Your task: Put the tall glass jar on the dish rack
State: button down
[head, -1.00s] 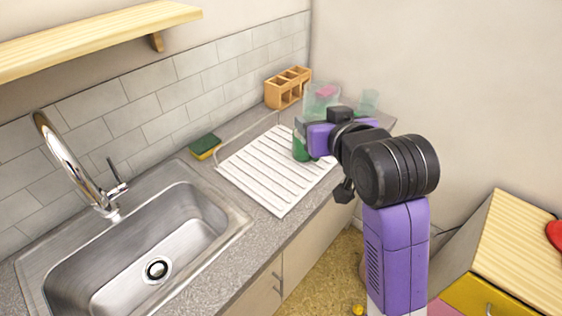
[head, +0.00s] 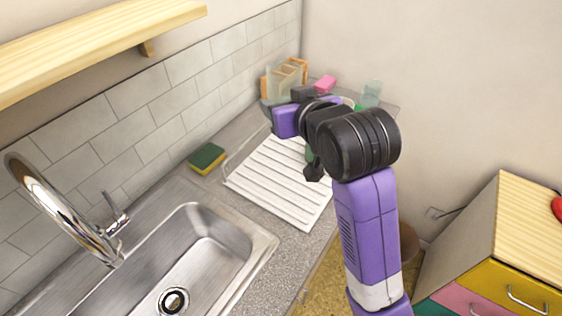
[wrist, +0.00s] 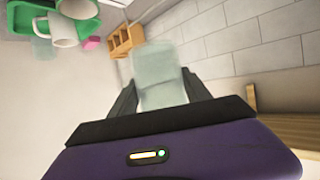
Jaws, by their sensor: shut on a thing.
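The tall glass jar (wrist: 158,72) is clear and pale. My gripper (wrist: 160,92) is shut on it, with one dark finger on each side. In the head view the jar (head: 284,84) shows faintly above my gripper, in front of a wooden organizer. The dish rack (head: 272,184) is a white ridged board with a thin wire rail, lying on the counter right of the sink. The jar appears raised near the rack's far end. My arm hides part of the rack, and I cannot see the jar's base.
The wooden organizer (head: 297,68) stands in the back corner. A pink block (head: 325,83) and another glass (head: 371,90) are behind my arm. The visible front of the rack is clear.

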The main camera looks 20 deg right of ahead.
notch_tip(320, 180, down, 20)
jog(key=shift+r+b, duration=0.15)
jog(key=shift+b, duration=0.25)
jog(key=shift+f, duration=0.2)
jog(key=shift+c, duration=2.4)
grip_release()
jog(key=shift+r, duration=0.25)
jog(key=v, duration=1.1)
jog(key=shift+s, duration=0.4)
jog(key=shift+r, duration=0.1)
